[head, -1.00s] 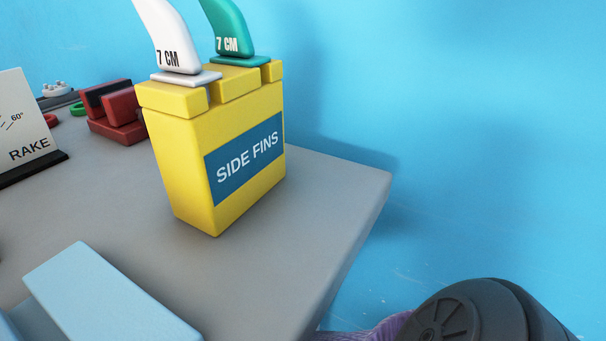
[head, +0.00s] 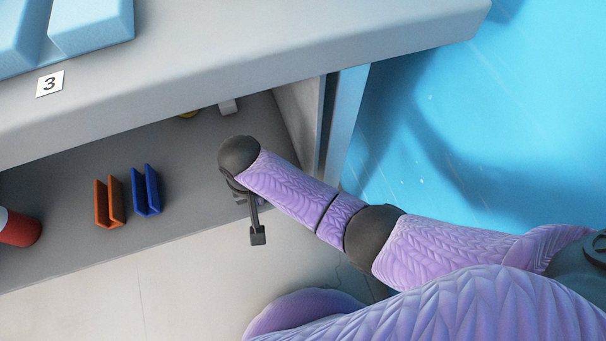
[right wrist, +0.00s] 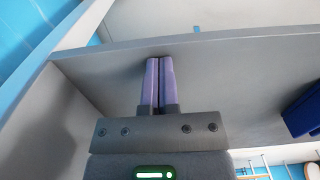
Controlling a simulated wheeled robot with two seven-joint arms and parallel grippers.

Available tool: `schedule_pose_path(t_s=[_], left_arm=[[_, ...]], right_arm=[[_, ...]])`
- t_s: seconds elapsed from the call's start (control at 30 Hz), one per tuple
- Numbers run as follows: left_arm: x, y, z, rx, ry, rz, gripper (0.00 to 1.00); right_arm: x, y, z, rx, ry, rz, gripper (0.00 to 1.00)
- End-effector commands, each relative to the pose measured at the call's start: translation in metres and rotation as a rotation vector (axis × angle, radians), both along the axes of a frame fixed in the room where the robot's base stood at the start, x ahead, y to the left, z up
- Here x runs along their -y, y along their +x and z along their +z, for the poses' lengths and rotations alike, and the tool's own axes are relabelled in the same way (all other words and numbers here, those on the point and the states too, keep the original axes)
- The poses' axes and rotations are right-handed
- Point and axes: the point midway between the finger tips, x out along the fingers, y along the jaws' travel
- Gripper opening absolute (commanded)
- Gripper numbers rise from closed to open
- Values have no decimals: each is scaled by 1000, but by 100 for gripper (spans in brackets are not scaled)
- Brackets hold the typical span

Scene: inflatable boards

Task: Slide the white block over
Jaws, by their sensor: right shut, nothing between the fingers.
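I do not see the white block in the right wrist view. My left gripper is not in view.
On the lower shelf (head: 75,233) stand an orange holder (head: 109,202), a blue holder (head: 146,190) and a red cylinder (head: 18,228). The tabletop (head: 250,60) overhangs, and a side panel (head: 300,120) closes the shelf at right.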

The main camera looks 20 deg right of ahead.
Motion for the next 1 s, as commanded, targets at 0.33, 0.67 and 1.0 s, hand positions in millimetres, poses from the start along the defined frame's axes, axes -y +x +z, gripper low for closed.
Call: schedule_pose_path(t_s=[0.33,0.67,1.0], left_arm=[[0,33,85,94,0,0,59],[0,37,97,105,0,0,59],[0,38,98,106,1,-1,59]], right_arm=[[0,-9,105,17,2,0,0],[20,-69,79,-8,100,37,0],[27,-82,74,-3,114,44,0]])
